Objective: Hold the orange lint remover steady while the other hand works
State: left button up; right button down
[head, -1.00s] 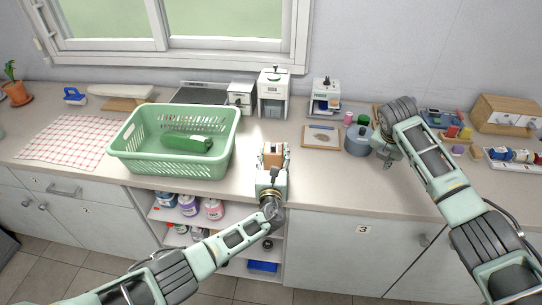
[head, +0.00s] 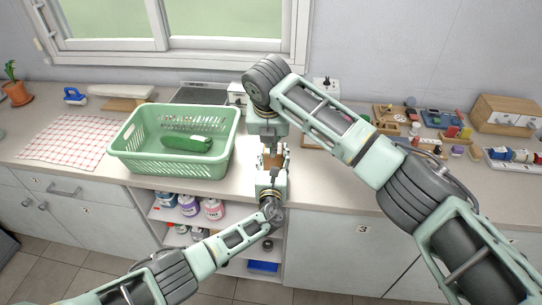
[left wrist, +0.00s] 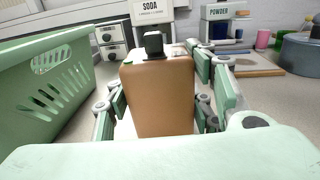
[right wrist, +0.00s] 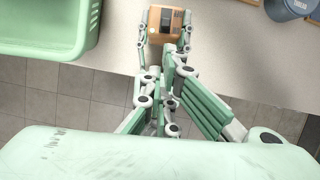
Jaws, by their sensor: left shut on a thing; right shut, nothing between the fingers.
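The orange lint remover (head: 271,159) is an orange-brown block standing upright at the counter's front edge. A black switch-like part (left wrist: 153,44) shows on its top in the left wrist view. My left gripper (head: 271,170) is shut on its sides, one finger on each side in the left wrist view (left wrist: 160,98). My right gripper (head: 268,142) is over the lint remover, pointing down, and partly covers it in the head view. In the right wrist view its shut, empty fingers (right wrist: 169,58) show close to the lint remover (right wrist: 165,24); whether they touch it is unclear.
A green basket (head: 125,158) with a green item (head: 187,143) in it stands left of my grippers. A soda box (left wrist: 152,12) stands behind. A grey-blue pot (left wrist: 300,52) is to the right. Counter beside the lint remover is clear.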

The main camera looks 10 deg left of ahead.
jog(key=x, duration=1)
jog(key=shift+w+a, duration=0.1)
jog(key=shift+w, duration=1)
jog(key=shift+a+r, duration=0.1)
jog(key=shift+r, duration=0.05)
jog(key=v, duration=0.9)
jog(key=shift+d+r, duration=0.25)
